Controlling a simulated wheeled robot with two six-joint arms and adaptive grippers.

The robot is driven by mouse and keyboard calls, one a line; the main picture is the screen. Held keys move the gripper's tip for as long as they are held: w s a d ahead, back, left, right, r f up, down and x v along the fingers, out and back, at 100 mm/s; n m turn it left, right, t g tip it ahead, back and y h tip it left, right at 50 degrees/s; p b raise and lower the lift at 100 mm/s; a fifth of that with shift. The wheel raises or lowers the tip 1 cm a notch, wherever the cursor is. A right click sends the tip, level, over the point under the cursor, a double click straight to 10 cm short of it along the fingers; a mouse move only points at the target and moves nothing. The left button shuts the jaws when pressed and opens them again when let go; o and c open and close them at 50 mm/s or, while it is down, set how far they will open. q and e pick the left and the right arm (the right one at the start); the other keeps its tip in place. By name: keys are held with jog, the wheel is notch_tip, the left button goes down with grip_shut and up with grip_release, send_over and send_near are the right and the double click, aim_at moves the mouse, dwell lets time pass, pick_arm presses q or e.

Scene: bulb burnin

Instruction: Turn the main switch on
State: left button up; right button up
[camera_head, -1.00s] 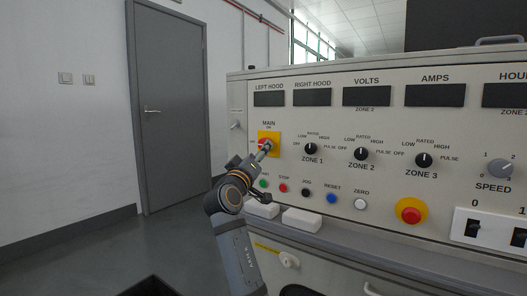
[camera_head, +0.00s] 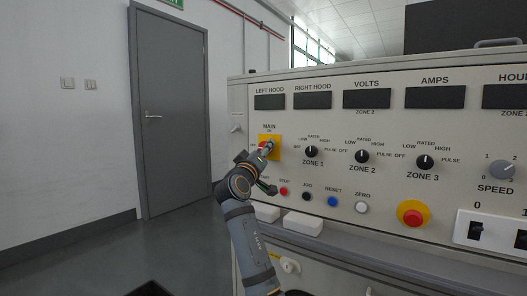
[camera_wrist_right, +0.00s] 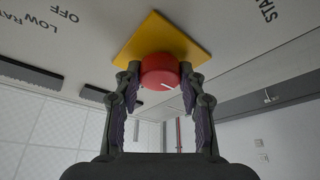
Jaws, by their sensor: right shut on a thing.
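The main switch is a red round knob (camera_head: 263,146) on a yellow square plate (camera_head: 277,140), under the MAIN label at the left of the panel. My right gripper (camera_head: 268,149) reaches it from the front and partly hides it. In the right wrist view the red knob (camera_wrist_right: 159,70) sits between the two fingers of my right gripper (camera_wrist_right: 160,84), which are shut on its sides. A short white mark shows on the knob's face, and the yellow plate (camera_wrist_right: 185,37) looks tilted there. My left gripper is not in view.
Right of the switch are the black zone knobs (camera_head: 311,151). Below is a row of buttons, including a blue one (camera_head: 332,202), and a red mushroom button on yellow (camera_head: 413,213). A ledge (camera_head: 345,237) juts out under the panel. The floor at left is clear.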

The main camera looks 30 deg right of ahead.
jog(key=shift+f, duration=0.1)
jog(key=m+g+h+p, duration=0.1)
jog(key=m+g, duration=0.2)
jog(key=m, duration=0.5)
jog(key=m+g+h+p, duration=0.1)
jog(key=m+g, duration=0.3)
jog(key=m, duration=0.5)
jog(key=m+g+h+p, duration=0.1)
jog(key=m+g+p, duration=0.2)
jog(key=m, duration=0.5)
jog(key=shift+w+a+g+h, duration=0.15)
jog(key=shift+w+g+h, duration=0.25)
jog(key=shift+g, duration=0.1)
jog(key=shift+m, duration=0.3)
